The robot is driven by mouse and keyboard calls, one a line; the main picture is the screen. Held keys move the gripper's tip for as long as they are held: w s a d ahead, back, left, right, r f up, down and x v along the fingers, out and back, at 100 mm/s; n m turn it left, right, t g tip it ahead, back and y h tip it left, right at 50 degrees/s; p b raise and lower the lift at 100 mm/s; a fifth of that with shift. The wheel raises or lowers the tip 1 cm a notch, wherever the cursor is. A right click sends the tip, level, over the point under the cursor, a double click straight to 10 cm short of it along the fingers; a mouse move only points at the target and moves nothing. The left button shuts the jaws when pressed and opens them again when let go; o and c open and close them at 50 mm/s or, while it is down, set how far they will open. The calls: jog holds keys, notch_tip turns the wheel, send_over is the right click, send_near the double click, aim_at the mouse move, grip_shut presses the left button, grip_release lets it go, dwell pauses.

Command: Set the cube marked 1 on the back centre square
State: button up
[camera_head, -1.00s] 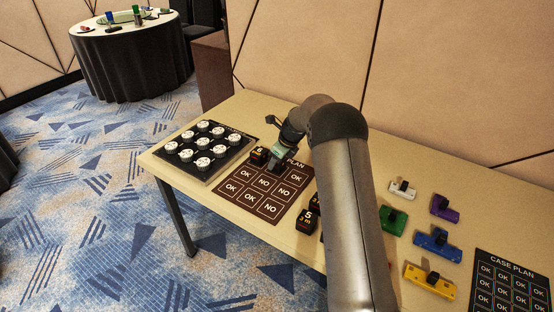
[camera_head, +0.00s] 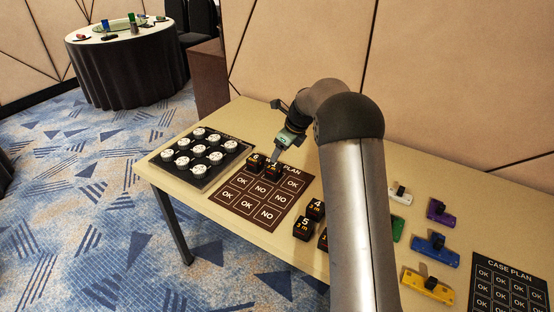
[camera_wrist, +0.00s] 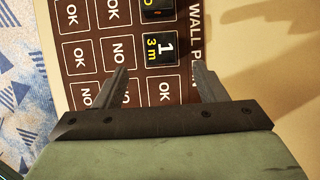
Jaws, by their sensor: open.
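The cube marked 1 (camera_head: 273,170) is black with yellow and white print. It sits on the back centre square of the brown wall plan board (camera_head: 233,205), and in the wrist view the cube (camera_wrist: 160,48) reads "1" and "3 m", lying flat and squarely within its square. My gripper (camera_head: 277,155) is open just above it. In the wrist view my two fingertips (camera_wrist: 160,69) stand apart, one either side of the cube's line, with gaps to the cube. The cube marked 6 (camera_head: 256,159) sits on the back left square.
Cubes marked 4 (camera_head: 316,207) and 5 (camera_head: 303,228) stand right of the board, with another partly hidden by my arm. A tray of white round pieces (camera_head: 199,152) is at left. Coloured clamp-like blocks and a case plan board (camera_head: 508,285) are at right.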

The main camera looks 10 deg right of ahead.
jog(key=s+a+r+n+g, duration=0.1)
jog(key=s+r+n, duration=0.25)
jog(key=s, duration=0.35)
jog(key=s+a+r+n+h, duration=0.1)
jog(key=s+r+n, duration=0.1)
jog(key=s+n, duration=0.45)
jog(key=s+a+r+n+g, duration=0.1)
jog(key=s+r+n, duration=0.2)
jog(key=s, duration=0.5)
jog(key=s+f+n+h, duration=0.1)
jog(key=s+f+n, duration=0.1)
jog(key=s+n, duration=0.5)
jog(key=s+f+n+h, duration=0.1)
jog(key=s+n, duration=0.6)
jog(key=s, duration=0.8)
jog(key=shift+s+f+g, duration=0.35)
jog(key=shift+f+g, duration=0.05)
jog(key=shift+f, duration=0.2)
